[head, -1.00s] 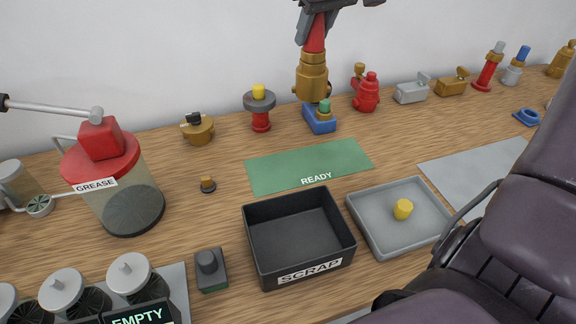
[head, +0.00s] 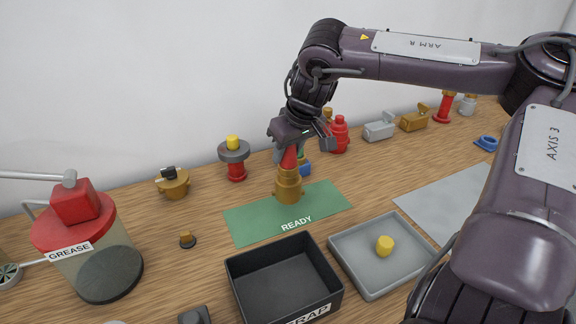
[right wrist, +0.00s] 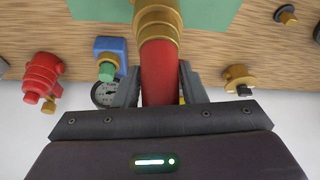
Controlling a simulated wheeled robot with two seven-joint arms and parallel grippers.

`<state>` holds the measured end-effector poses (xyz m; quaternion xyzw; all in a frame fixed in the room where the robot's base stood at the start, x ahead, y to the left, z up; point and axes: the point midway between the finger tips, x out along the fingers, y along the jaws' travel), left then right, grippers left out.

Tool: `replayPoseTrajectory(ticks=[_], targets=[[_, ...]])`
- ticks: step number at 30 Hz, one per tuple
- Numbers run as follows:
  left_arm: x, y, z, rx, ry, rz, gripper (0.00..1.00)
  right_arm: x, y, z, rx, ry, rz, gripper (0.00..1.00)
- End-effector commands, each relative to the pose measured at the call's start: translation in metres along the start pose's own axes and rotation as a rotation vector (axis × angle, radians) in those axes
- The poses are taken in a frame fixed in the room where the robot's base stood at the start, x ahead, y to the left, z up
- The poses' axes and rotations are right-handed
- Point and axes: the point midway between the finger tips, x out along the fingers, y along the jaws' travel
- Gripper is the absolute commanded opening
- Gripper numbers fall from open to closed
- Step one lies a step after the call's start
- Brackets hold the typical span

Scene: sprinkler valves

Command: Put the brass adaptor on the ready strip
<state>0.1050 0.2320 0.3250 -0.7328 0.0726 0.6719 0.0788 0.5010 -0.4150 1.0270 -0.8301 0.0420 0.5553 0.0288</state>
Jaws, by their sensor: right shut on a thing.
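The brass adaptor (head: 288,187) has a brass lower body and a red upper part, and is upright. My right gripper (head: 291,143) is shut on its red part from above. The adaptor's foot is over the far middle of the green ready strip (head: 245,222); I cannot tell whether it touches. In the right wrist view the red part (right wrist: 160,75) sits between the fingers (right wrist: 158,85), with brass rings beyond it and the green strip (right wrist: 212,12) behind. My left gripper is not in view.
A black scrap bin (head: 240,290) and a grey tray (head: 350,270) with a yellow plug (head: 385,245) stand in front of the strip. A blue-based fitting (head: 305,168) and a red valve (head: 340,135) stand behind it. A grease pot (head: 90,245) is at left. The rest of the strip is clear.

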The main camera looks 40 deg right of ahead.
Motion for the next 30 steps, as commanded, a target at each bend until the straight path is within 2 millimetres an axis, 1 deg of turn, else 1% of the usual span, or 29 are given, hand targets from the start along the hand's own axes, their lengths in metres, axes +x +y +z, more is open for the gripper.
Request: replayPoseTrajectory(ticks=[5,13,21,25,26,30], targets=[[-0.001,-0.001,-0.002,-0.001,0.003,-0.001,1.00,0.008,0.000,0.002,-0.001,0.005,-0.001,0.00],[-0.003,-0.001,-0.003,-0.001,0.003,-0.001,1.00,0.039,-0.001,0.015,0.000,0.004,-0.002,0.00],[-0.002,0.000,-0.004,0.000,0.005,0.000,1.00,0.042,0.000,0.016,-0.001,0.006,-0.001,0.00],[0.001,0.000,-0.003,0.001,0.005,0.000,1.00,0.045,0.000,0.017,-0.001,0.006,0.000,0.00],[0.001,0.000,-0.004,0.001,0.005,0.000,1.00,0.047,0.000,0.019,0.000,0.001,0.000,0.39],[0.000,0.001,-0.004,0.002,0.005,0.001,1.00,0.046,0.000,0.019,0.000,0.001,0.000,0.57]])
